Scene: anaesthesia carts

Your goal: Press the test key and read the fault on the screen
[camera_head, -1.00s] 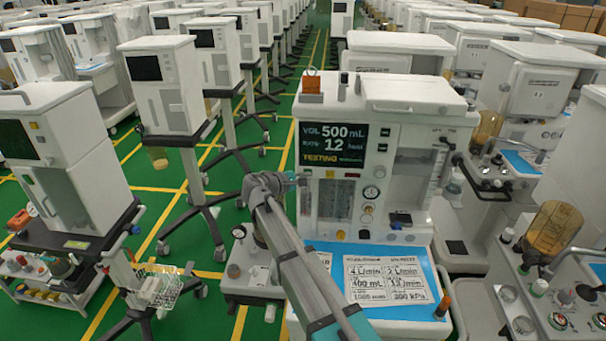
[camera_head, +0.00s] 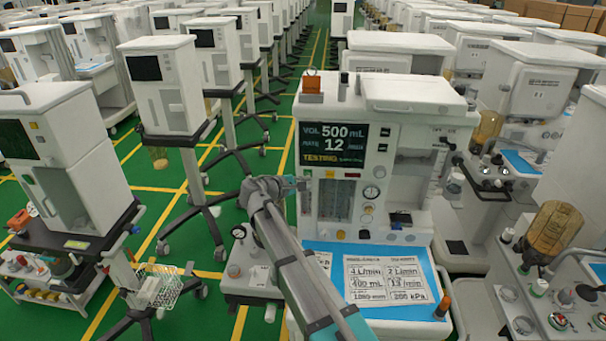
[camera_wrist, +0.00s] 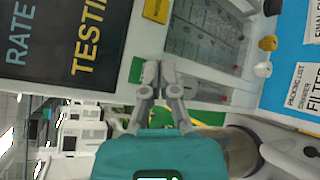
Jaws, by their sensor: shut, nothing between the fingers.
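The anaesthesia machine's screen (camera_head: 334,145) is lit and reads "VOL 500 mL", "RATE 12" and "TESTING" in yellow. Small text beside "TESTING" is too fine to read. In the wrist view the screen (camera_wrist: 62,45) appears turned on its side, with "RATE" and part of "TESTING" showing. Below the screen is a row of small keys or labels, including a green one (camera_wrist: 137,69) close to my fingertips and a yellow one (camera_wrist: 157,10). My gripper (camera_head: 294,184) is shut and empty at the panel's left edge, just under the screen. I cannot tell whether its fingertips (camera_wrist: 159,72) touch the panel.
A blue sheet with white cards (camera_head: 375,257) lies on the machine's front shelf. An orange block (camera_head: 311,84) sits on top. Another machine with an amber canister (camera_head: 553,233) stands at right. Carts crowd the left; green floor with yellow lines (camera_head: 175,190) shows between them.

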